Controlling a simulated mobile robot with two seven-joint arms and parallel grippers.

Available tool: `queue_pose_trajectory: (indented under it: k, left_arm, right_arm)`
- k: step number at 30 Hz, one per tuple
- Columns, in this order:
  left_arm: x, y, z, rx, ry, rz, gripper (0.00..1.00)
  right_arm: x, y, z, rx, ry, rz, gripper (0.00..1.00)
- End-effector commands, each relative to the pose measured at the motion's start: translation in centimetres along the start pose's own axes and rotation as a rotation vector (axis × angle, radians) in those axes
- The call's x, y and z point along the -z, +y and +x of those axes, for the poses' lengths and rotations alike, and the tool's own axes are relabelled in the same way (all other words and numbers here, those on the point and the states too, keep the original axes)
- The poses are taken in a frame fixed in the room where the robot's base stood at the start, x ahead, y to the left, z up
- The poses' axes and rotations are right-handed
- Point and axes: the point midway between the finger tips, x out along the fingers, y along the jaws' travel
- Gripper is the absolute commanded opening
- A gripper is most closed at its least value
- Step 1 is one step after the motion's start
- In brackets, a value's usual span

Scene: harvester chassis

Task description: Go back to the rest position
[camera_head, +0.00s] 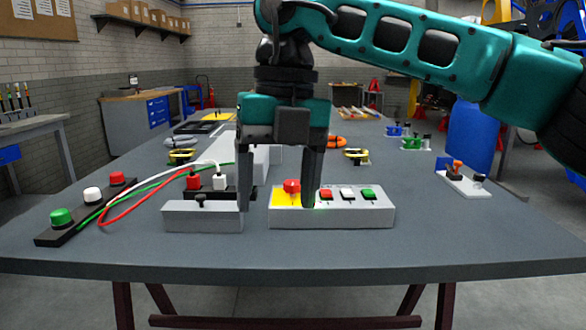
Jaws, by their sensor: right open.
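My right arm comes in from the upper right, and its teal and dark gripper (276,203) points down over the grey table (400,245). Its two fingers are apart with nothing seen held between them. The right finger overlaps the front of a grey button box (335,215) with a red knob on a yellow patch and red, white and green buttons. The left finger is beside the right end of a small grey box with a black knob (202,215). I cannot tell whether either finger touches a box. My left gripper is not in view.
A black strip with green, white and red buttons (85,212) lies at the left, with loose wires next to it. A white plate with a small lever (463,180) is at the right. Blue and green parts stand farther back. The table's front right is clear.

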Motion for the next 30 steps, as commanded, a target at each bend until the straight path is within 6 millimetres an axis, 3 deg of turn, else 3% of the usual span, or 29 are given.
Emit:
queue_pose_trajectory:
  k: [1,3,9,15,18,23,26,30]
  left_arm:
    - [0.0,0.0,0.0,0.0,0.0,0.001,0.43]
    - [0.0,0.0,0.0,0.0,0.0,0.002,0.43]
    - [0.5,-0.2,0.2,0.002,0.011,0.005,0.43]
    - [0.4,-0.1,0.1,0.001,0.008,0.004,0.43]
    - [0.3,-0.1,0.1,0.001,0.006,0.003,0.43]
    - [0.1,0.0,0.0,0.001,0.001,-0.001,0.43]
    - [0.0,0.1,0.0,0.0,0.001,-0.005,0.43]
    - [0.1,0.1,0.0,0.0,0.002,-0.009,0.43]
  right_arm:
    - [0.2,1.2,1.8,-0.071,0.037,-0.035,0.73]
    - [0.6,3.0,3.4,-0.177,0.074,-0.083,0.73]
    - [2.7,8.8,6.9,-0.557,0.184,-0.191,0.73]
    - [4.9,13.9,7.1,-1.066,0.275,-0.196,0.73]
    - [5.1,15.1,6.2,-1.32,0.298,-0.136,0.73]
    - [3.9,14.5,4.5,-1.697,0.299,0.047,0.73]
    - [2.4,12.8,4.2,-1.902,0.278,0.215,0.73]
    - [-0.1,8.9,5.4,-2.132,0.228,0.517,0.73]
